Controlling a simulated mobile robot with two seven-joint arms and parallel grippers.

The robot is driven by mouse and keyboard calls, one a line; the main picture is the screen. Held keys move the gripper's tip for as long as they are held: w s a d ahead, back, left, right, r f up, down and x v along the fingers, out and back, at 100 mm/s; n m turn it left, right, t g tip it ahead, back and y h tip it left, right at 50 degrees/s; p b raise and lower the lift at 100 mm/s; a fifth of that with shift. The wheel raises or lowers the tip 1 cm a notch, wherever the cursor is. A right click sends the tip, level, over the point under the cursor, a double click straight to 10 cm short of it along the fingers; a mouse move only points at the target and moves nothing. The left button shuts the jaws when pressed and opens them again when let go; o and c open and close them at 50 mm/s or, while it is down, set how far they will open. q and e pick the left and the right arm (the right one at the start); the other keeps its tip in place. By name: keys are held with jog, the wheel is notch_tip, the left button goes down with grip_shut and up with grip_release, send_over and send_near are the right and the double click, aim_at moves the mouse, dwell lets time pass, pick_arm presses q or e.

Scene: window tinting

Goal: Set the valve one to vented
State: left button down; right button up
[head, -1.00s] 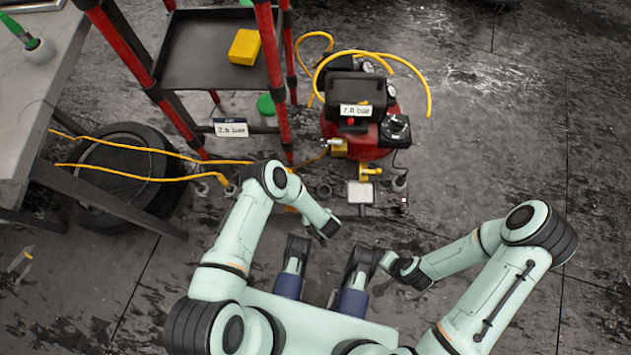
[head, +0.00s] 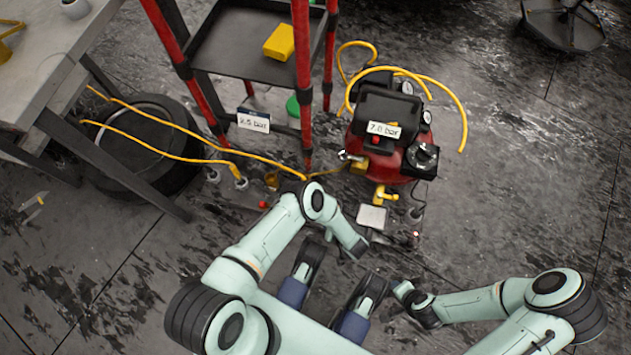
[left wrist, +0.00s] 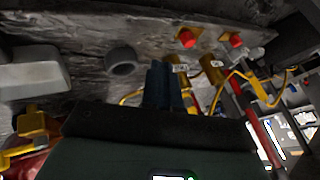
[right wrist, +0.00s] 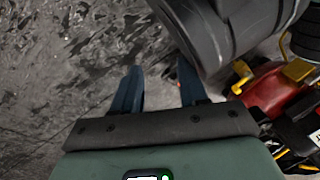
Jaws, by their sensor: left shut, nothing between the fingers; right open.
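Two brass valve bodies (left wrist: 212,70) with red knobs (left wrist: 186,38) and small white tags show ahead of my left gripper in the left wrist view; the tags are too small to read. In the head view a small red knob (head: 263,205) and a brass part (head: 271,180) show left of my left forearm. I cannot tell which valve is valve one or how it is set. My left gripper (left wrist: 160,68) is shut and empty, apart from the valves. My right gripper (right wrist: 158,74) is open and empty above the floor.
A red compressor (head: 395,162) with a 7.0 bar label and yellow tap (head: 384,195) stands ahead. A red-legged rack (head: 250,58) stands left of it, near a 2.5 bar sign (head: 253,122). Yellow hoses (head: 165,145) cross a tyre (head: 130,130).

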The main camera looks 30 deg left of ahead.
pick_arm(q)
jog(key=b+x, duration=0.3)
jog(key=x, duration=0.6)
jog(key=shift+a+f+b, duration=0.15)
jog(key=shift+f+b, duration=0.25)
jog(key=a, duration=0.3)
jog(key=shift+s+a, duration=0.1)
jog(key=shift+s, duration=0.2)
jog(key=shift+s+a+r, duration=0.1)
jog(key=shift+a, duration=0.25)
pick_arm(e)
jog(key=s+d+f+g, duration=0.1)
jog(key=s+f+g, duration=0.1)
jog(key=s+f, duration=0.3)
jog(key=shift+s+g, duration=0.3)
jog(key=shift+s, duration=0.8)
pick_arm(q)
jog(key=shift+a, duration=0.1)
jog(key=shift+s+a+p, duration=0.2)
jog(key=shift+s+a, duration=0.05)
jog(key=shift+a, duration=0.65)
jog(key=shift+s+a+p, duration=0.15)
jog(key=shift+s+a, duration=0.05)
jog(key=shift+a, duration=0.65)
pick_arm(e)
jog(key=shift+w+a+r, duration=0.1)
jog(key=shift+w+r, duration=0.1)
jog(key=shift+w, duration=0.35)
